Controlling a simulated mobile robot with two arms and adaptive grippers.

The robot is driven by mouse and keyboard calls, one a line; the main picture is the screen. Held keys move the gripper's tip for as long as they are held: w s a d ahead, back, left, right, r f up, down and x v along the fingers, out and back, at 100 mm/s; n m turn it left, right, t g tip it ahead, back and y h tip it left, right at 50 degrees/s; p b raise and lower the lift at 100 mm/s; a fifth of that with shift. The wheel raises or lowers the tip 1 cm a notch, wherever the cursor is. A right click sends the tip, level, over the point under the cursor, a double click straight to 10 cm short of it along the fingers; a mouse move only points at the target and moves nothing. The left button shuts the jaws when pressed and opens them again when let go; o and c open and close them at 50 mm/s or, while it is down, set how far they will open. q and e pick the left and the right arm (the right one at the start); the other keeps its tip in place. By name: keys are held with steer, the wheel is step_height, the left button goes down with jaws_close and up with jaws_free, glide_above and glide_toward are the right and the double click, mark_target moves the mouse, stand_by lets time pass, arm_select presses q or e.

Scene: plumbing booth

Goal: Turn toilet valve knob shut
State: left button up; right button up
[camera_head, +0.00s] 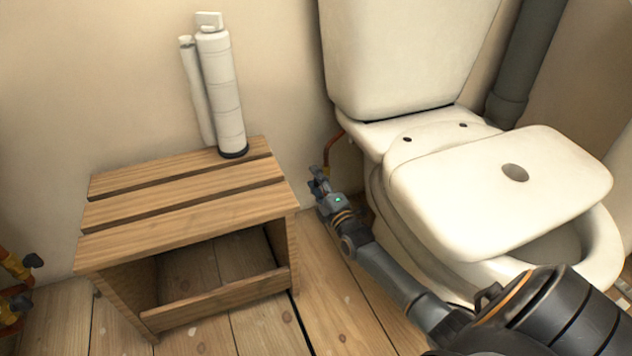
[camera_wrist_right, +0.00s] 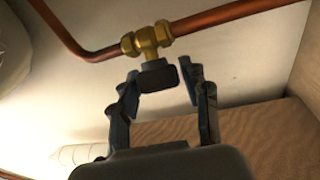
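The toilet (camera_head: 420,50) stands at the right in the head view. A copper pipe (camera_head: 331,150) comes down beside it to my right gripper (camera_head: 319,183), which hides most of the valve there. In the right wrist view, the brass valve (camera_wrist_right: 149,41) sits on a copper pipe (camera_wrist_right: 235,16) and has a dark knob (camera_wrist_right: 155,76). My right gripper (camera_wrist_right: 160,80) has its fingers apart, one on each side of the knob. The fingertips are very close to the knob's sides; I cannot tell whether they touch it. My left gripper is not in view.
A wooden stool (camera_head: 180,215) stands left of my right arm, with a white cylinder (camera_head: 221,95) on it. Brass fittings with dark knobs (camera_head: 18,265) are at the far left. The toilet lid (camera_head: 470,200) lies askew over the bowl.

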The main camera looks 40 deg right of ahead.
steer(key=c, duration=0.6)
steer(key=shift+f+m+t+b, duration=0.3)
steer(key=shift+t+b, duration=0.2)
steer(key=shift+b, duration=0.35)
steer(key=shift+m+t+h+b, duration=0.4)
steer(key=shift+t+b, duration=0.1)
steer(key=shift+b, duration=0.2)
steer(key=shift+r+m+t+h, duration=0.15)
steer(key=shift+m+t+h, duration=0.15)
steer(key=shift+m+t, duration=0.25)
steer(key=shift+r+m+t+h+b, duration=0.15)
steer(key=shift+m+t+h+b, duration=0.2)
steer(key=shift+m+t+h, duration=0.85)
steer(key=shift+m, duration=0.25)
steer(key=o, duration=1.2)
steer(key=shift+c, duration=0.2)
